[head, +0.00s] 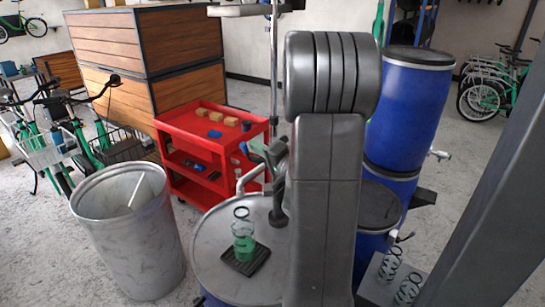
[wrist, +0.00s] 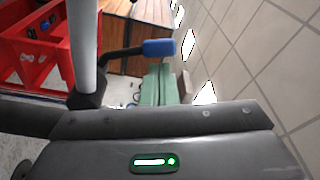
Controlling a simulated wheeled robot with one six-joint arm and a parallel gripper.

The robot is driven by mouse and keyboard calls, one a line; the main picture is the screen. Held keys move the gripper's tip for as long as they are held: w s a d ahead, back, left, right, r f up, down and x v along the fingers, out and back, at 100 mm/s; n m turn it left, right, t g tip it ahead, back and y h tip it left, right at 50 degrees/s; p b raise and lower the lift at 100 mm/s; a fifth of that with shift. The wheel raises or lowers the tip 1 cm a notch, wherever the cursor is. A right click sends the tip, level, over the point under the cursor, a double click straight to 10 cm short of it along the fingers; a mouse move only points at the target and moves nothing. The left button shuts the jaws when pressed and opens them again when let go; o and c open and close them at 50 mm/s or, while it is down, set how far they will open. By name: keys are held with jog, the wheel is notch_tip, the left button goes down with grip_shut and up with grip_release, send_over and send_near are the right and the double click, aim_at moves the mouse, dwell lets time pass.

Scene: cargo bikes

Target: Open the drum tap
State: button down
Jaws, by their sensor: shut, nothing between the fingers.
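A dark lever with a blue grip (wrist: 160,47) sticks out from a black fitting on a pale pipe (wrist: 84,45) in the wrist view. It looks like the tap's handle. In the head view a pale bent pipe (head: 249,178) rises over the grey-topped drum (head: 213,262), close to my gripper (head: 263,151). My arm hides much of that area. My gripper's pale green fingers (wrist: 160,82) are shut and empty, just below the blue grip in the wrist picture. I cannot tell whether they touch it. A green bottle (head: 243,240) stands on a black grate (head: 245,259) on the drum.
A red cart (head: 180,180) with small items stands behind the drum, and a grey bin (head: 135,240) stands left. Blue drums (head: 407,105) are stacked right, with a small tap (head: 440,155). Bikes and wooden boxes (head: 150,45) lie farther back.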

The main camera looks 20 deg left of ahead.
jog(key=shift+s+r, duration=0.1)
dwell(0.4)
jog(key=shift+s+f+n+b, duration=0.2)
jog(key=shift+n+b, duration=0.2)
jog(key=shift+b, duration=0.3)
jog(key=shift+s+a+f+n+b, duration=0.1)
jog(key=shift+s+f+n+b, duration=0.15)
jog(key=shift+b, duration=0.4)
jog(key=n+b, duration=0.1)
jog(key=b, duration=0.1)
jog(key=f+n+y+b, duration=0.1)
jog(key=b, duration=0.1)
jog(key=shift+s+a+f, duration=0.1)
jog(key=shift+s+a, duration=0.1)
jog(key=shift+s, duration=0.2)
jog(key=n+b, duration=0.2)
jog(key=s+f+n+b, duration=0.1)
jog(key=n+b, duration=0.1)
jog(key=b, duration=0.1)
jog(key=shift+s+a+f+g+y+b, duration=0.2)
jog(key=shift+g+y+b, duration=0.1)
jog(key=shift+g, duration=0.1)
jog(key=shift+s+f+n+b, duration=0.1)
jog(key=shift+f+n+b, duration=0.05)
jog(key=shift+n+b, duration=1)
jog(key=shift+a+n+y+b, duration=0.1)
jog(key=shift+n+y+b, duration=0.25)
jog(key=shift+n, duration=0.25)
